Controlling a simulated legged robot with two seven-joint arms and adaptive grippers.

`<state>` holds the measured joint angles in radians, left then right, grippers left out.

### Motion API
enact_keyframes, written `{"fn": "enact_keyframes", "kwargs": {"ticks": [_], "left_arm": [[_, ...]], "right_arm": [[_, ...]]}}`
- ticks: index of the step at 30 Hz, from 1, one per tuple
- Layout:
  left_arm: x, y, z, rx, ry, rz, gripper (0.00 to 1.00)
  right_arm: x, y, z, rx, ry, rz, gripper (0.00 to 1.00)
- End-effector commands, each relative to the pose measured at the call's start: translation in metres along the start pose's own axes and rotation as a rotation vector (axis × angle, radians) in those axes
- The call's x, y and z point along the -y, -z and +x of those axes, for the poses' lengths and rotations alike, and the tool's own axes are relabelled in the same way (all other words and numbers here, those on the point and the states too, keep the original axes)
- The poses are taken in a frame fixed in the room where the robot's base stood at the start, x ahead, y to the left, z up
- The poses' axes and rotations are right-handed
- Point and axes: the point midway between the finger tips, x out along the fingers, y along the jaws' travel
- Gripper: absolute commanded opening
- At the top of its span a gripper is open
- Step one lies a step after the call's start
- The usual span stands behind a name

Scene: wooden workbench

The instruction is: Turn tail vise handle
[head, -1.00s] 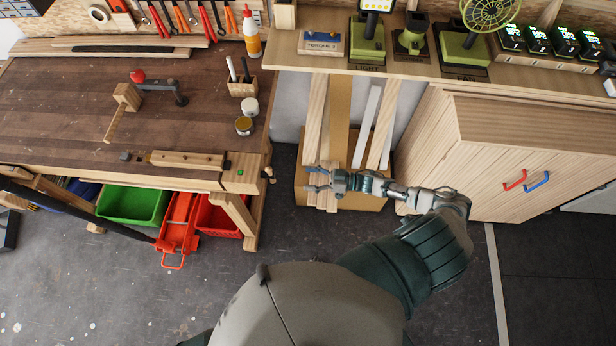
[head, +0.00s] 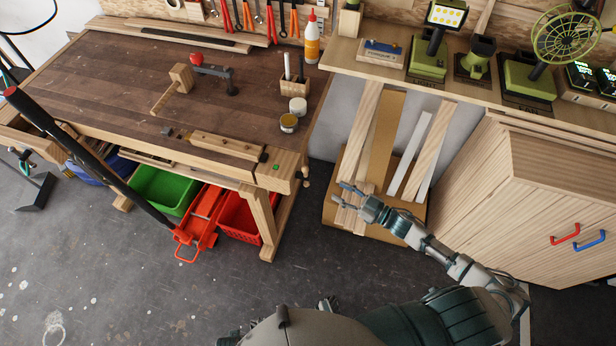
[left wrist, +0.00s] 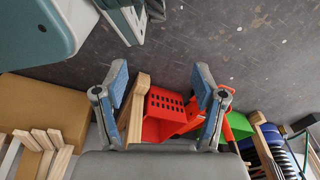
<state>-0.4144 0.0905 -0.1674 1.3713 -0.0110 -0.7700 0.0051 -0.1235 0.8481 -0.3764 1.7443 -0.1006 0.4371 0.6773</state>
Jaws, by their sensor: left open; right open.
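The workbench (head: 110,68) stands at the left in the head view. The tail vise (head: 279,170) is the wooden block at its right front corner, with a green dot. A small wooden handle (head: 305,173) shows at its right end. My right gripper (head: 341,194) is open and empty, in front of the upright boards, right of the handle and apart from it. My left gripper (left wrist: 160,82) is open in the left wrist view, with nothing held. A bench leg (left wrist: 136,108) and a red bin (left wrist: 162,112) show beyond its fingers. The handle is not clear in that view.
A box of boards (head: 378,215) stands right of the bench, beside a wooden cabinet (head: 560,190). A red jack (head: 202,220) with a long black bar and a green bin (head: 165,188) are at the bench's front. Open floor (head: 110,270) lies in front.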

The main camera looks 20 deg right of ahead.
Motion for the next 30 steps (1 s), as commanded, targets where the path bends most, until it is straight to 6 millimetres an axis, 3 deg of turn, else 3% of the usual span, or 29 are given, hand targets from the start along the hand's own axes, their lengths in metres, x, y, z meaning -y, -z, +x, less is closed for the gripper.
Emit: {"fn": "enact_keyframes", "kwargs": {"ticks": [6,13,19,29,30], "left_arm": [[0.002,0.002,-0.001,0.000,-0.003,0.001,0.70],[0.002,0.005,-0.003,-0.003,-0.002,0.001,0.70],[0.005,0.007,-0.004,-0.005,0.002,0.001,0.70],[0.003,0.006,-0.005,-0.003,-0.001,-0.001,0.70],[0.002,0.007,-0.005,-0.003,-0.003,-0.001,0.70]], "right_arm": [[0.003,0.003,0.058,-0.002,0.001,-0.005,0.41],[0.006,0.003,0.107,0.002,0.002,-0.006,0.41],[0.003,0.001,0.124,0.001,0.001,-0.001,0.41],[0.003,0.001,0.128,0.001,0.001,-0.001,0.41],[0.003,0.001,0.128,0.002,0.001,-0.001,0.34]]}}
